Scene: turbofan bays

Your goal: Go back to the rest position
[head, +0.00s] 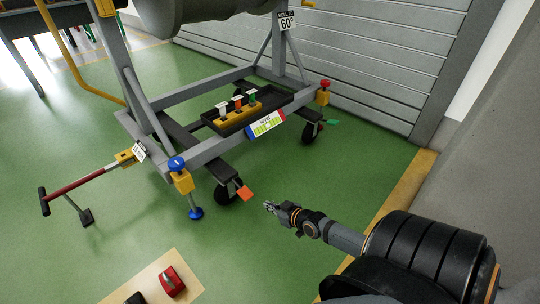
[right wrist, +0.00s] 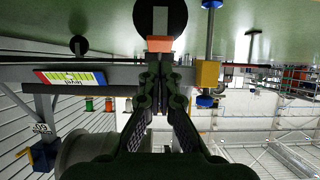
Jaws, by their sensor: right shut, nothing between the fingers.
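My right gripper (head: 270,206) is low over the green floor in the head view, just right of the engine stand's front caster. Its two fingers also show in the right wrist view (right wrist: 160,78), shut and with nothing between them. The wheeled grey stand (head: 205,152) is to the left of and behind the gripper. An orange caster pedal (head: 245,193) is close to the gripper's tip in the head view; whether they touch cannot be told. My left gripper is not in view.
A black tray (head: 285,101) with small coloured-top items sits on the stand. A blue-knobbed jack (head: 181,180) and red tow bar (head: 80,190) are at the left. A red object (head: 171,281) lies on a tan mat at the bottom. Floor between the gripper and the wall is clear.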

